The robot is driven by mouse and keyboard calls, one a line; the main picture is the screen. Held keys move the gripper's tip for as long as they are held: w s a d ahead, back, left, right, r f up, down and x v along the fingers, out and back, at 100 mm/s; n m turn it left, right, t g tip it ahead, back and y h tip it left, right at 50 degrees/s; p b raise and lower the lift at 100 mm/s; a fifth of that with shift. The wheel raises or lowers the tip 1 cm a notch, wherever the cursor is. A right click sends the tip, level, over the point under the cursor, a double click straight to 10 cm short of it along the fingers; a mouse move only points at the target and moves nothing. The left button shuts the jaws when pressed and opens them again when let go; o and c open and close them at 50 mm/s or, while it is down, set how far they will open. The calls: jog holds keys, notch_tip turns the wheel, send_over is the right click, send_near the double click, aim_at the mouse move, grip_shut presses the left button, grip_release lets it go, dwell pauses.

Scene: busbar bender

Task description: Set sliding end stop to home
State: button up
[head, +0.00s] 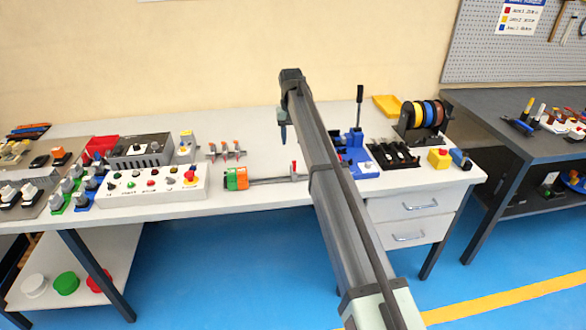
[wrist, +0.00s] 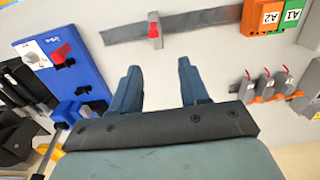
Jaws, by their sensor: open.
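The sliding end stop (wrist: 154,30), a small grey piece with a red part, sits on a grey rail (wrist: 200,19) in the wrist view. In the head view the stop (head: 294,168) is toward the right end of the rail (head: 267,180), apart from the orange and green terminal blocks (head: 236,178) at the rail's left end. My gripper (wrist: 158,66) is open and empty, with the stop visible just beyond the gap between its fingertips. In the head view my gripper (head: 283,131) hangs above the table, behind the rail.
A blue bender (wrist: 62,60) with a lever stands to the right of the rail in the head view. Several grey and orange clamps (head: 226,152) stand behind the rail. A white control box (head: 150,186) is at the left.

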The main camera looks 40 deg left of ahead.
aim_at(294, 173)
jog(key=f, duration=1.3)
jog(key=shift+w+d+f, duration=0.15)
jog(key=shift+w+f, duration=0.05)
jog(key=shift+f, duration=0.15)
jog(key=shift+c, duration=0.4)
grip_shut()
